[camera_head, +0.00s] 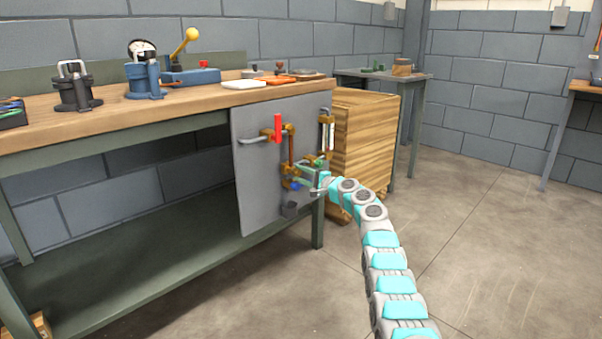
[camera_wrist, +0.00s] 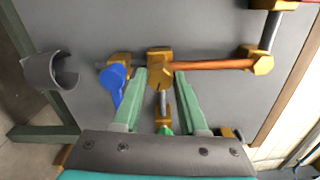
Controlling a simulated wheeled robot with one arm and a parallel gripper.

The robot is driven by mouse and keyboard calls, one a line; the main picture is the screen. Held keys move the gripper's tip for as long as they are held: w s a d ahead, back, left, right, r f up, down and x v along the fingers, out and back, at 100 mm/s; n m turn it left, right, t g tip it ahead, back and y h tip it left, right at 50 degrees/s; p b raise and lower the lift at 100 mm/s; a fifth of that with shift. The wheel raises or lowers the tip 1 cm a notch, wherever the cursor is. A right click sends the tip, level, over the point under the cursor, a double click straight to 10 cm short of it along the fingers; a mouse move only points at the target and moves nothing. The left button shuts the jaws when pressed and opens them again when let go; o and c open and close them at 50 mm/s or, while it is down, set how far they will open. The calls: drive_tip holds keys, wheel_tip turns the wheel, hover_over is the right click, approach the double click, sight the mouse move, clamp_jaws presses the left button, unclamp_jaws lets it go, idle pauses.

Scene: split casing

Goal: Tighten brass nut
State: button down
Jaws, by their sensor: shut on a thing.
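In the wrist view, the brass nut (camera_wrist: 159,62) shows as a brass fitting at the end of a copper pipe (camera_wrist: 215,65) on the grey panel. My gripper's two green fingers (camera_wrist: 161,76) lie on either side of it, closed on it at the tips. Behind the tips, a short grey rod and another brass piece (camera_wrist: 162,112) show between the fingers. In the head view, my gripper (camera_head: 318,186) is at the lower right of the panel's pipework; the nut there is too small and partly hidden to make out.
A blue lever (camera_wrist: 116,84) sits close left of the fingers. A grey open ring holder (camera_wrist: 50,70) is farther left. On the grey panel (camera_head: 255,180), a red handle (camera_head: 278,129) stands higher up. A wooden crate (camera_head: 365,140) stands right of the panel. The floor at right is clear.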

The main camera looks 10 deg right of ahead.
drive_tip(key=m+p, duration=0.3)
drive_tip(key=m, duration=0.1)
drive_tip(key=shift+r+m, duration=0.15)
drive_tip(key=shift+m, duration=0.15)
drive_tip(key=m+p, duration=0.3)
drive_tip(key=shift+m+p, duration=1.95)
drive_tip(key=shift+m, duration=0.55)
drive_tip(key=shift+d+f, duration=0.1)
drive_tip(key=shift+f, duration=0.15)
drive_tip(key=shift+c, duration=2.2)
unclamp_jaws()
drive_tip(key=shift+r, duration=0.1)
drive_tip(key=shift+s+d, duration=0.4)
drive_tip(key=shift+d, duration=0.1)
drive_tip(key=v, duration=0.6)
drive_tip(key=shift+s, duration=0.25)
